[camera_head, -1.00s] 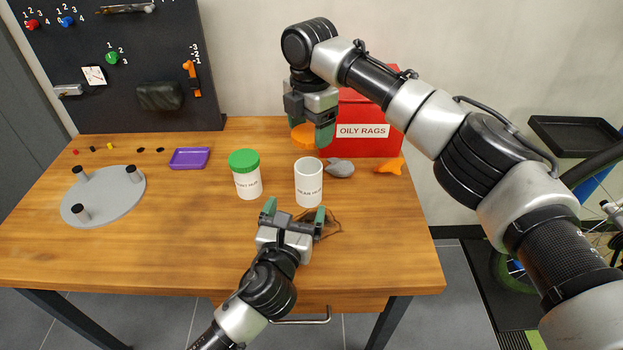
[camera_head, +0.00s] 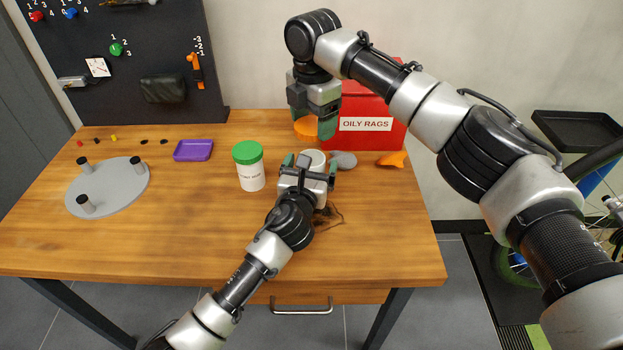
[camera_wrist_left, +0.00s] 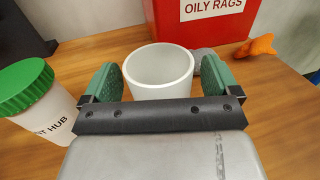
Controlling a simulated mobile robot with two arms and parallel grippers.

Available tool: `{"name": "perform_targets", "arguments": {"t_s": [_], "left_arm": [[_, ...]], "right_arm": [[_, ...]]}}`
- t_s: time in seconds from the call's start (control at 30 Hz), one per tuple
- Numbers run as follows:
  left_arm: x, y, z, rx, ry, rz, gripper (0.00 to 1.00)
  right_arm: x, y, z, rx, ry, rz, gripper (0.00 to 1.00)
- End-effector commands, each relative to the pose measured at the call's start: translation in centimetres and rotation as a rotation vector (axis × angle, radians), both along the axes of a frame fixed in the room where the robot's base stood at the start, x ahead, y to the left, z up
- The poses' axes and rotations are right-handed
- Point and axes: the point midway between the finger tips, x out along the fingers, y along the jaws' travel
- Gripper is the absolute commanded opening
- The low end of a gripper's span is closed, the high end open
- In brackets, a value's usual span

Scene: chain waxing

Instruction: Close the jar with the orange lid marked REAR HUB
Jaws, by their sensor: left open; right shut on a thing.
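An open white jar (camera_head: 313,156) stands upright on the table, mostly hidden behind my left gripper in the head view. In the left wrist view the jar (camera_wrist_left: 160,82) shows its open round mouth. My left gripper (camera_head: 310,164) is open, with one green finger on each side of the jar; a small gap seems to remain. In the left wrist view the gripper (camera_wrist_left: 160,85) hides the jar's lower part and label. My right gripper (camera_head: 313,117) is shut on the orange lid (camera_head: 306,128), held above and behind the jar. The lid's marking cannot be read.
A white jar with a green lid (camera_head: 248,152) stands just left; its label ends in "HUB". The red OILY RAGS bin (camera_head: 375,142) is behind. A grey object (camera_head: 344,160) and an orange piece (camera_head: 391,159) lie to the right. A purple tray (camera_head: 193,150) lies left.

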Motion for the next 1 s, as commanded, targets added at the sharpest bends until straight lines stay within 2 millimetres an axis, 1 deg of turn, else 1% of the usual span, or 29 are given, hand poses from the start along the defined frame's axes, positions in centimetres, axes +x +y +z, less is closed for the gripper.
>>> {"name": "perform_targets", "arguments": {"t_s": [0.03,0.13,0.43,0.9,1.0], "left_arm": [[0.40,-0.13,0.03,0.000,0.000,0.000,0.90],[0.77,-0.25,-0.01,-0.001,0.000,-0.001,0.90],[0.89,-0.24,0.00,0.000,0.000,-0.001,0.90],[0.86,-0.23,-0.02,0.000,0.000,-0.001,0.18],[0.86,-0.23,-0.02,0.000,0.000,-0.001,0.18]], "right_arm": [[-0.01,0.01,0.01,0.000,0.000,0.000,0.48],[-0.01,0.01,0.01,0.000,0.000,0.000,0.48],[0.00,0.01,0.01,0.000,0.000,0.000,0.48],[-0.01,0.01,0.01,0.000,0.000,0.000,0.48],[-0.01,0.01,-0.15,0.000,0.000,0.000,0.48]]}}
